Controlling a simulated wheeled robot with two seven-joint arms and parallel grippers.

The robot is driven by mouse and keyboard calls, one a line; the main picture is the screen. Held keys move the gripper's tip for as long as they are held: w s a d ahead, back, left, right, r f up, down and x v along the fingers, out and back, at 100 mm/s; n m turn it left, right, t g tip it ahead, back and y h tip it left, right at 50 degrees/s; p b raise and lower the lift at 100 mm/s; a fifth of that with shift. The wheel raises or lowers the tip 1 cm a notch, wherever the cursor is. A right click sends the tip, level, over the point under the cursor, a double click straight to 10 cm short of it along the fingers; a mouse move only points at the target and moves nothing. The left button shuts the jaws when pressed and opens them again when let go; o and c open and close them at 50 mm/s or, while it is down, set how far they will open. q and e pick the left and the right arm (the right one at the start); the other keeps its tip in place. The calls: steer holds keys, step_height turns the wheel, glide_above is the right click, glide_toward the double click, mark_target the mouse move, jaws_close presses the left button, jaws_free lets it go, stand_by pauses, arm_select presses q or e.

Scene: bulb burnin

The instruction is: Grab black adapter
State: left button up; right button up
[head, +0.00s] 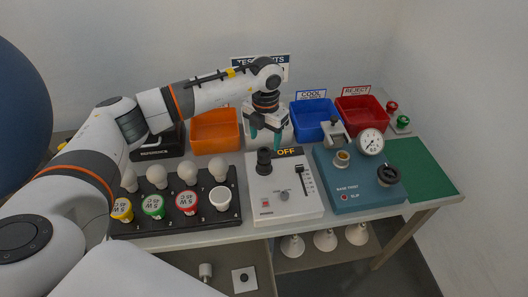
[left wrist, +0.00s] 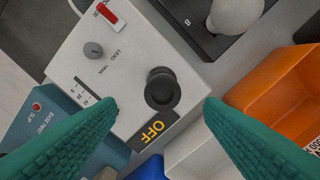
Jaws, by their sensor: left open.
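A black round adapter-like piece (head: 264,158) with a hollow top stands upright on the white test box (head: 288,204), beside the yellow OFF display (head: 286,152). In the left wrist view the same black piece (left wrist: 162,90) shows from above, between the fingertips in the picture. My left gripper (head: 266,143) points down above it, with its teal fingers spread on either side and nothing between them. The fingers also show in the left wrist view (left wrist: 162,106). I cannot tell how far above the piece the tips are. My right gripper is out of view.
A black rack (head: 180,222) of bulbs stands left. Orange (head: 216,130), blue (head: 315,121) and red (head: 361,115) bins line the back. A blue base tester (head: 352,196) with a gauge and black knob (head: 388,174) stands right. The green mat (head: 425,168) is clear.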

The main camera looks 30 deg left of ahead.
mark_target(264, 151)
arm_select(q)
steer(key=shift+w+f, duration=0.1)
steer(key=shift+f, duration=0.65)
steer(key=f+p, duration=0.1)
steer(key=f, duration=0.1)
steer(key=f+p, duration=0.1)
steer(key=f, duration=0.1)
steer(key=shift+s+a+f, duration=0.15)
steer(key=shift+s, duration=0.05)
steer(key=shift+f, duration=0.4)
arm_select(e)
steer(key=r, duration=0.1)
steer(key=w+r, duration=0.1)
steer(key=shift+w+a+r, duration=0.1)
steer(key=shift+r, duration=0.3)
arm_select(q)
steer(key=shift+c, duration=0.3)
steer(key=c, duration=1)
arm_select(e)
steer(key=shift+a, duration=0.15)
